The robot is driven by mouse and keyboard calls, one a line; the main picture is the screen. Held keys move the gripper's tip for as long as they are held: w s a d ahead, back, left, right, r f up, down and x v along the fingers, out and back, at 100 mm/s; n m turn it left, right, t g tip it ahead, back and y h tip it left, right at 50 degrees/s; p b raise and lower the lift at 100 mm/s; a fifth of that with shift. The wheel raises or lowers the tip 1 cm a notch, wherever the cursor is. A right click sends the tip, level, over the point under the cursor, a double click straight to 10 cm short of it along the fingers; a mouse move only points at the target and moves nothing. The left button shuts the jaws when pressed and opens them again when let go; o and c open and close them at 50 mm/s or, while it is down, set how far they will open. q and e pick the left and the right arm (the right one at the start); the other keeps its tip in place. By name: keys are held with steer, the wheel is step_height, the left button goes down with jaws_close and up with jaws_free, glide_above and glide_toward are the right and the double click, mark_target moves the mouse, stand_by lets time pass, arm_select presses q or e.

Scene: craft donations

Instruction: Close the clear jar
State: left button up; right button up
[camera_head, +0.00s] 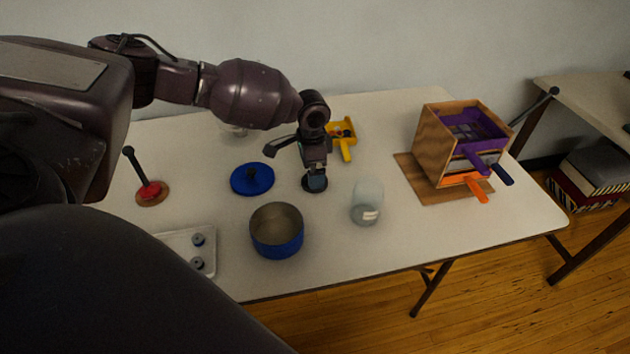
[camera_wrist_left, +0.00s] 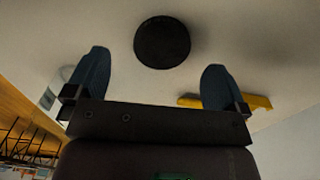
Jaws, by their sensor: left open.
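The clear jar (camera_head: 367,200) stands on the white table, right of the blue pot, with a small pale label low on its side. Part of it shows at the left edge of the left wrist view (camera_wrist_left: 52,88). A round black disc (camera_head: 314,187), which looks like a lid, lies flat on the table left of the jar. It shows whole in the left wrist view (camera_wrist_left: 162,42). My left gripper (camera_head: 316,174) is over the disc, partly hiding it in the head view. Its fingers (camera_wrist_left: 155,85) are wide apart with nothing between them. My right gripper is not in view.
A blue pot (camera_head: 277,231) and its blue lid (camera_head: 252,179) are near. A yellow item (camera_head: 342,134) lies behind my gripper. A wooden box (camera_head: 450,140) with coloured scoops stands right. A tray (camera_head: 190,250) and red-based stand (camera_head: 152,192) are left.

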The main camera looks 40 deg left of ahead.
arm_select(q)
steer(key=f, duration=0.2)
steer(key=f+b, duration=0.1)
steer(key=f, duration=0.1)
steer(key=shift+w, duration=0.25)
steer(key=shift+f, duration=0.3)
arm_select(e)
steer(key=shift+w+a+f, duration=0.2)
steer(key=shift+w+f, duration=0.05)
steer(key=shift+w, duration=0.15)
arm_select(q)
steer(key=c, duration=0.9)
step_height(320, 180, up, 10)
steer(key=shift+a+r+p, duration=0.1)
steer(key=shift+p, duration=1.05)
steer(key=shift+c, duration=0.2)
step_height(320, 180, up, 10)
steer(key=p, duration=0.1)
steer(key=shift+p, duration=0.35)
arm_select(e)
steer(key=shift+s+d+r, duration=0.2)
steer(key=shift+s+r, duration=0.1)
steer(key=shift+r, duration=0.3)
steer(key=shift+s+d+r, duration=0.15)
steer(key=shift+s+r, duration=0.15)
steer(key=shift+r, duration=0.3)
